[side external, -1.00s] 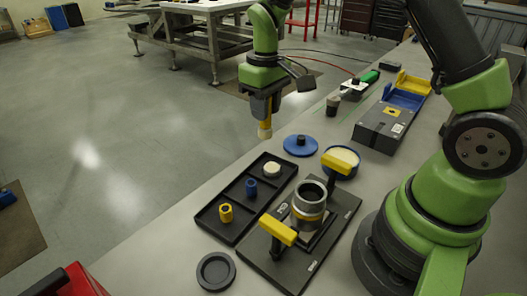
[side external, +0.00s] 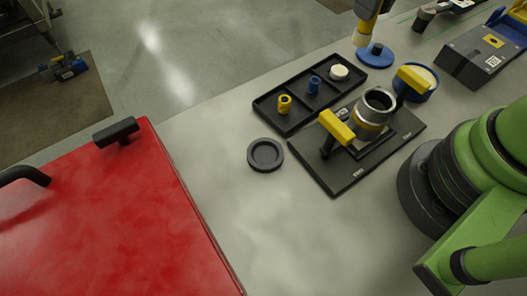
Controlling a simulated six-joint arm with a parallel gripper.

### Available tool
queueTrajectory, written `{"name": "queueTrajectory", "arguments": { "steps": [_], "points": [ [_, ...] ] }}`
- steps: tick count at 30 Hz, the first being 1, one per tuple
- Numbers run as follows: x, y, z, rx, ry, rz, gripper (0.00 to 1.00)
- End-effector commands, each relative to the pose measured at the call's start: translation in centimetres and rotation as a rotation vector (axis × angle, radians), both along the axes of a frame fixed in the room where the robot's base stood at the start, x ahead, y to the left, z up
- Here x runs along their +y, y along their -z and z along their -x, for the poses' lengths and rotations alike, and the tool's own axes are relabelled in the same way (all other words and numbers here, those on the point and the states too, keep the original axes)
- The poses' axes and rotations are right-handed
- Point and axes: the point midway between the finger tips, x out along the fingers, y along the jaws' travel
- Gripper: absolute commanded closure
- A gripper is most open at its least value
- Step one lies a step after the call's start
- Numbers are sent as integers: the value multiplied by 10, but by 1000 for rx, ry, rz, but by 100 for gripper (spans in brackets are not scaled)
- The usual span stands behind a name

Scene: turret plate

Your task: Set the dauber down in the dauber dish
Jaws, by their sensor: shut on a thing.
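My gripper (side external: 374,5) is at the top edge of the side view, mostly cut off by the frame. It is shut on the dauber (side external: 367,28), a yellow handle with a cream tip pointing down. The dauber's tip appears just left of and above a blue disc with a dark knob (side external: 375,55); the height of the tip above the bench cannot be told. A shallow round black dish (side external: 265,154), which looks like the dauber dish, lies empty on the bench, well to the lower left of my gripper.
A black tray (side external: 297,122) holds a yellow piece, a blue piece and a cream piece. A dark plate (side external: 340,186) bears a metal cup and yellow handle. A blue pot (side external: 430,93) stands right. A red case (side external: 100,220) fills the lower left. Bench around the dish is clear.

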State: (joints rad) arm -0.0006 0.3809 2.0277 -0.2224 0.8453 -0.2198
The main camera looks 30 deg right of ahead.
Motion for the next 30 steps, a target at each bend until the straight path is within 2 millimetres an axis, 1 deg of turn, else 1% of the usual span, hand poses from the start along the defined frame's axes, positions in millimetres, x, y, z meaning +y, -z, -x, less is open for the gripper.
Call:
{"name": "queueTrajectory", "arguments": {
  "steps": [14, 16, 18, 20, 23, 24, 26, 27, 30],
  "points": [
    [0, 0, 0, 0, 0, 0, 100],
    [2, 0, -1, 0, -2, 0, 100],
    [9, 2, -2, 0, -11, 0, 100],
    [21, 4, -5, 1, -23, 0, 100],
    [53, 10, -8, 2, -50, 0, 100],
    [69, 14, -8, 3, -63, 0, 100],
    [95, 19, -7, 3, -82, 1, 100],
    [112, 22, -5, 3, -93, 1, 100],
    [151, 30, 4, 2, -118, 0, 100]
  ]
}}
